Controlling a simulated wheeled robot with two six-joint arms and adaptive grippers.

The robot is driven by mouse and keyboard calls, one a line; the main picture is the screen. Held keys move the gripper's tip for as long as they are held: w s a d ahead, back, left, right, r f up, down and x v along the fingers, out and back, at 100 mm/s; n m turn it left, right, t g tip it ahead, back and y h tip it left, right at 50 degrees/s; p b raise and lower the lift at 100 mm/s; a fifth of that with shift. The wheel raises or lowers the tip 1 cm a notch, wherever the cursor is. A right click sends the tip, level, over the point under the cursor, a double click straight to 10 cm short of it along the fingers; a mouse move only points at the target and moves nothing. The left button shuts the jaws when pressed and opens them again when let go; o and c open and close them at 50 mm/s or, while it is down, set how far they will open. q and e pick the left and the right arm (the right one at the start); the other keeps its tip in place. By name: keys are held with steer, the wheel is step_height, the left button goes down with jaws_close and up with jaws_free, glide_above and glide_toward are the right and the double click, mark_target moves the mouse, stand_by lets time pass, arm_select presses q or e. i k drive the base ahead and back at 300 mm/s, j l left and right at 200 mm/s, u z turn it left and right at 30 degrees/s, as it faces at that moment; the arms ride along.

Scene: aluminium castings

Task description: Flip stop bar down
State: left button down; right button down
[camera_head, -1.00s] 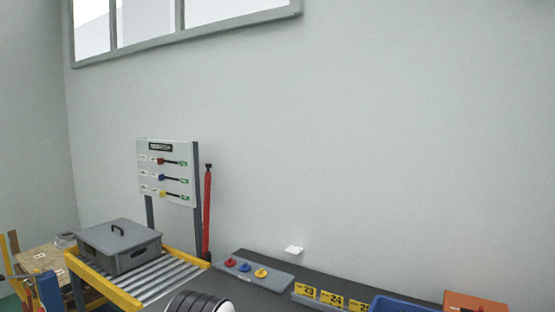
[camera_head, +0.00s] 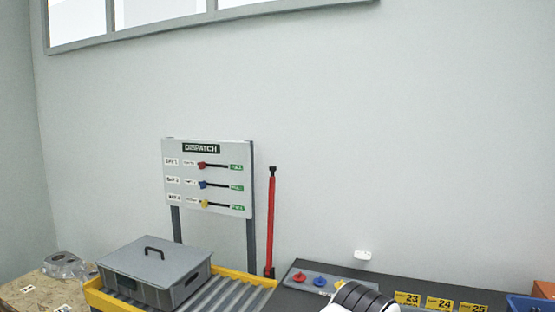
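The stop bar looks to be the red bar (camera_head: 271,222) with a black top end. It stands upright at the right back corner of the roller conveyor (camera_head: 221,290), next to the dispatch board. A white and black rounded part (camera_head: 360,300) at the bottom edge looks like a piece of my own arm. No gripper fingers show in the head view.
A grey lidded crate (camera_head: 155,275) sits on the conveyor between yellow rails. The dispatch board (camera_head: 208,178) has red, blue and yellow levers. A panel with coloured knobs (camera_head: 320,281) and yellow number labels (camera_head: 439,303) lie to the right. A wooden surface (camera_head: 40,288) is at left.

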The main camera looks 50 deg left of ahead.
mark_target(272, 185)
steer(key=k+j, duration=0.2)
steer(key=j, duration=0.2)
steer(key=k+j, duration=0.2)
steer(key=j, duration=0.15)
steer(key=k+j, duration=0.15)
steer(key=j, duration=0.25)
steer(key=k+j, duration=0.2)
steer(key=j, duration=0.2)
steer(key=k+j, duration=0.2)
steer(key=j, duration=0.15)
